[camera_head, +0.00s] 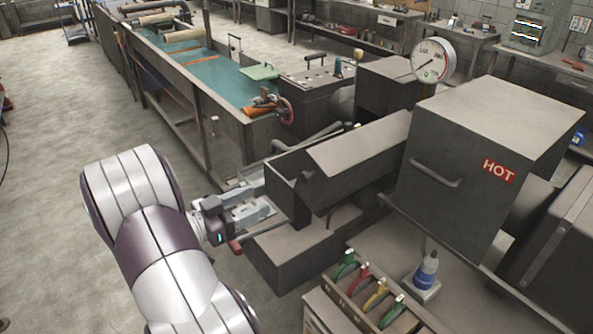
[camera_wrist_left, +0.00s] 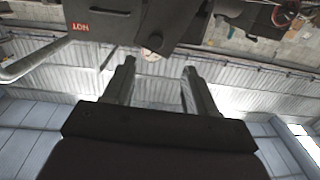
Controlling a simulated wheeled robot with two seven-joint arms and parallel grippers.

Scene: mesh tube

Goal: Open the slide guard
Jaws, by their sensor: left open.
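My left gripper (camera_head: 268,198) is open and empty, its two fingers pointing right toward the machine. It also shows in the wrist view (camera_wrist_left: 159,68), with nothing between the fingers. Just beyond the fingertips is a dark grey box-like housing (camera_head: 289,190) with a sloped grey cover (camera_head: 360,155). I cannot tell for sure which part is the slide guard, or whether the fingers touch the housing. A red-tipped lever (camera_head: 236,246) sticks out just below the gripper. My right gripper is in neither view.
A large grey box labelled HOT (camera_head: 497,170), with a bar handle (camera_head: 435,173), stands to the right. A dial gauge (camera_head: 433,61) rises behind it. A tool rack (camera_head: 365,298) and a bottle (camera_head: 427,270) are at front. Open floor (camera_head: 55,190) lies left.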

